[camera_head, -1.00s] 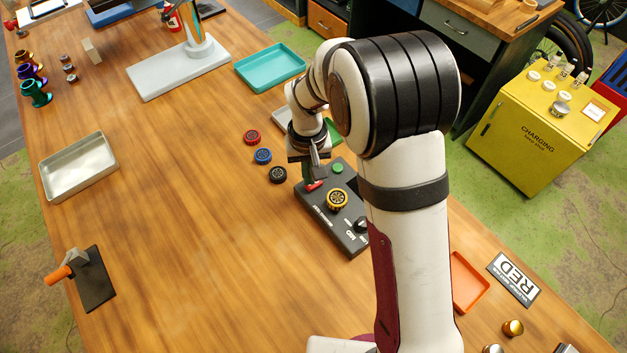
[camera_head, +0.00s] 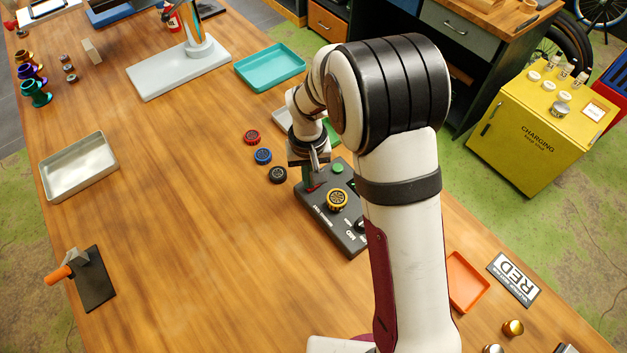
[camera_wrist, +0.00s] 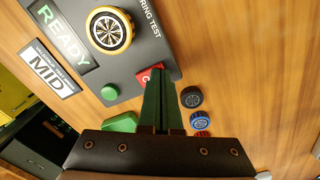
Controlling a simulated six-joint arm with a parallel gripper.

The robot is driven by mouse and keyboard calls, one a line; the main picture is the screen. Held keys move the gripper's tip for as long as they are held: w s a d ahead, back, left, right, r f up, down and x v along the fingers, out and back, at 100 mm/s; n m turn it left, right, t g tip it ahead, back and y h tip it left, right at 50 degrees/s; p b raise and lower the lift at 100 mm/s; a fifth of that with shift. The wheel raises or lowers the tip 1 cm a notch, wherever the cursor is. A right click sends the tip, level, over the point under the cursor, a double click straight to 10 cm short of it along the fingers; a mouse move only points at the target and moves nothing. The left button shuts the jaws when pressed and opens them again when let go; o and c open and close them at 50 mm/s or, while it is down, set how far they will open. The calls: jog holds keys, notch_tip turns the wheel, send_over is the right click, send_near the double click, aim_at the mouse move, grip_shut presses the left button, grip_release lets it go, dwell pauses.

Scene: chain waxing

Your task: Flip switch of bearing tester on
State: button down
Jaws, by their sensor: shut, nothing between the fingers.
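The bearing tester (camera_head: 322,212) is a dark box on the wooden table, with a gold bearing (camera_head: 337,199) on top and a green button (camera_head: 338,168). In the wrist view its panel (camera_wrist: 150,48) shows a display (camera_wrist: 62,32) reading READY. The red switch (camera_wrist: 146,74) is at its edge, partly hidden by my fingers; a bit of red also shows in the head view (camera_head: 313,188). My gripper (camera_wrist: 158,78) is shut and empty, its fingertips right at the red switch. I cannot tell whether they touch it or which way the switch is set.
Red (camera_head: 251,137), blue (camera_head: 263,156) and black (camera_head: 278,175) bearings lie left of the tester. A teal tray (camera_head: 270,68) is behind it and an orange tray (camera_head: 466,283) is front right. The table's middle left is clear.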

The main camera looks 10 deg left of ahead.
jog(key=shift+r, duration=3.5)
